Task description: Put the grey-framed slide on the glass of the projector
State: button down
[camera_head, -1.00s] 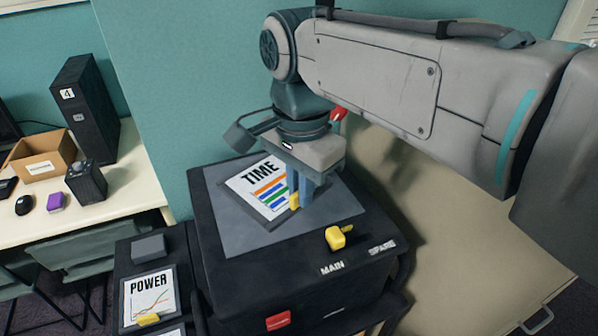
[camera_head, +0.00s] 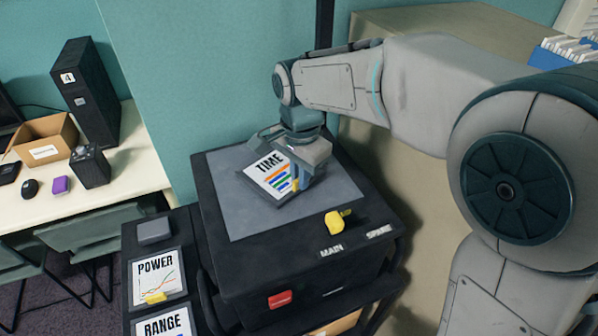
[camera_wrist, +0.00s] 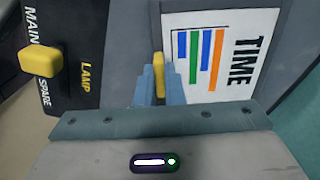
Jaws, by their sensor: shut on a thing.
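The grey-framed slide (camera_head: 262,186), marked TIME with coloured bars, is over the projector's grey glass (camera_head: 255,222), towards its back. My gripper (camera_head: 295,184) is shut on the slide's yellow tab at its right edge. In the wrist view the slide (camera_wrist: 212,45) extends right of my fingers (camera_wrist: 160,90), with the yellow tab (camera_wrist: 159,72) between them. The slide appears roughly flat and turned askew to the glass. I cannot tell whether it touches the glass. My gripper and wrist hide part of the glass behind.
The black projector (camera_head: 300,262) has a yellow lamp knob (camera_head: 335,221) by MAIN and SPARE, and a red switch (camera_head: 280,299). A POWER slide (camera_head: 158,275) and a RANGE slide (camera_head: 166,326) lie at the lower left. A desk (camera_head: 120,178) with a carton (camera_head: 45,137) stands left.

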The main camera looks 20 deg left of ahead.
jog(key=shift+f, duration=0.15)
jog(key=c, duration=1.5)
grip_release()
jog(key=shift+c, duration=0.2)
notch_tip(320, 180, up, 12)
jog(key=shift+r, duration=0.2)
jog(key=shift+d, duration=0.1)
